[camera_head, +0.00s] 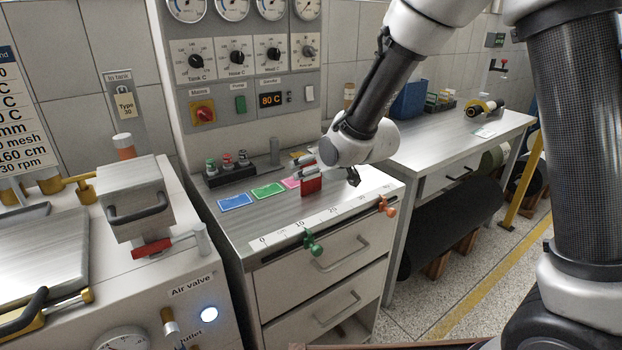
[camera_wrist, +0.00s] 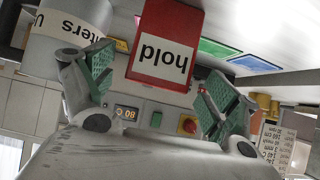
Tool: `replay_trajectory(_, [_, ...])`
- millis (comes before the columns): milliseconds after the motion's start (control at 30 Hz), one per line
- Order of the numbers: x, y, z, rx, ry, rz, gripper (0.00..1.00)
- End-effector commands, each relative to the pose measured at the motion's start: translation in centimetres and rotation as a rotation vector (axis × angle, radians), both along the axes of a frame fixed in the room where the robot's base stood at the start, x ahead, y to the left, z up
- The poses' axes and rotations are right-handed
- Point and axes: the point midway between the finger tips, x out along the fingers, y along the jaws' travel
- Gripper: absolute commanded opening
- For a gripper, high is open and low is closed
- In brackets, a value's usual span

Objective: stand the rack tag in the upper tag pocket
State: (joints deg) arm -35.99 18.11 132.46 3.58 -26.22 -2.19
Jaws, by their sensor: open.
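A red tag with a white "hold" label stands on the steel bench top near its front ruler in the head view (camera_head: 311,186). In the wrist view the same red tag (camera_wrist: 166,45) is large and upside down, beyond and between the finger pads. My gripper (camera_wrist: 155,78) is open, with a green pad on either side and no visible grip on the tag. I cannot pick out an upper tag pocket for certain; a wall plate marked "In tank" (camera_head: 122,82) holds a "Type 30" card.
Blue (camera_head: 235,201), green (camera_head: 268,190) and pink cards lie on the bench. Green (camera_head: 313,244) and orange (camera_head: 388,206) clamps sit on the front ruler. The control panel (camera_head: 243,85) rises behind the bench.

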Motion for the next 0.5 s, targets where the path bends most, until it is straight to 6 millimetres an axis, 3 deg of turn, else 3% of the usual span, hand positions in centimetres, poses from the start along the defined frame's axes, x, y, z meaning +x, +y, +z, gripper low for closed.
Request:
replay_trajectory(133, [1.03, 0.62, -0.91, -0.001, 0.002, -0.001, 0.88])
replay_trajectory(367, [1.13, 0.69, -0.92, 0.0, 0.001, -0.001, 0.88])
replay_trajectory(500, [1.12, 0.68, -0.92, 0.0, 0.001, -0.001, 0.62])
